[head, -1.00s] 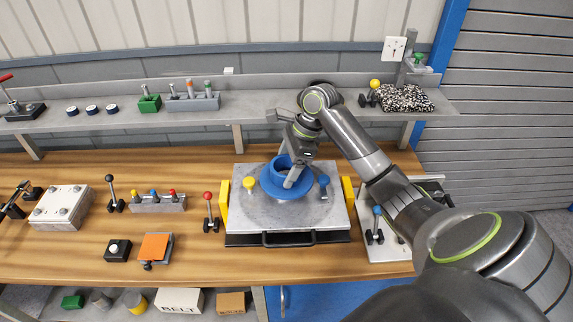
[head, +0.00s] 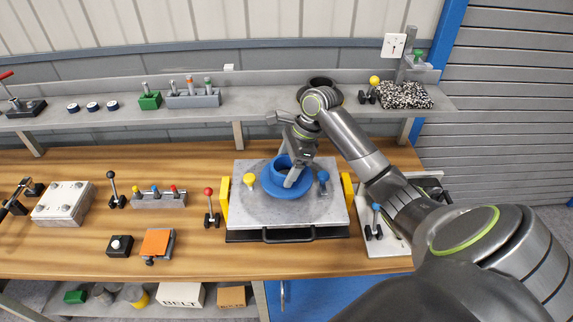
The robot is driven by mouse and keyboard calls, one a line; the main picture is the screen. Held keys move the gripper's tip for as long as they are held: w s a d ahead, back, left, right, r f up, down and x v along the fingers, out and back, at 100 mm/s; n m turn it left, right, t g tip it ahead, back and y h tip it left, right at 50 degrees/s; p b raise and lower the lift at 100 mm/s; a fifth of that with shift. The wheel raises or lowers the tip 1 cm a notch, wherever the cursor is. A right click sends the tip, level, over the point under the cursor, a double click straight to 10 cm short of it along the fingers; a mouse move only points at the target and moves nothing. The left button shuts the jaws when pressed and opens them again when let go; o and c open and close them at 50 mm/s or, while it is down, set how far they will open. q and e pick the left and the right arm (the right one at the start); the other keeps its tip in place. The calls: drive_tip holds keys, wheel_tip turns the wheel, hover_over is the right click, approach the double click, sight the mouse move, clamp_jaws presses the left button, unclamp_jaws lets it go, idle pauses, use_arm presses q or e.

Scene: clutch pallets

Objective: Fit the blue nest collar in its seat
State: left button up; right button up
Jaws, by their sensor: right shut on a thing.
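The blue nest collar (head: 272,185) is a wide flanged ring with a raised neck. It sits at the middle of the grey metal pallet plate (head: 315,212) on the workbench. My right gripper (head: 293,177) reaches down from above and is shut on the collar's raised neck, toward its right side. The seat under the collar is hidden, so I cannot tell whether the flange lies fully flat in it. My left gripper is not in view.
A yellow knob (head: 249,179) and a blue knob (head: 323,177) flank the collar on the plate. Yellow side blocks (head: 225,198) edge the plate. A red-knobbed lever (head: 210,208) stands close on the left. A shelf (head: 240,115) runs behind.

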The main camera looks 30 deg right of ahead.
drive_tip(key=shift+f+p, duration=0.45)
drive_tip(key=shift+f, duration=1.4)
drive_tip(key=o, duration=1.3)
drive_tip(key=shift+c, duration=0.2)
drive_tip(key=shift+r+p, duration=1)
drive_tip(key=shift+r, duration=2.55)
drive_tip(key=shift+f, duration=0.1)
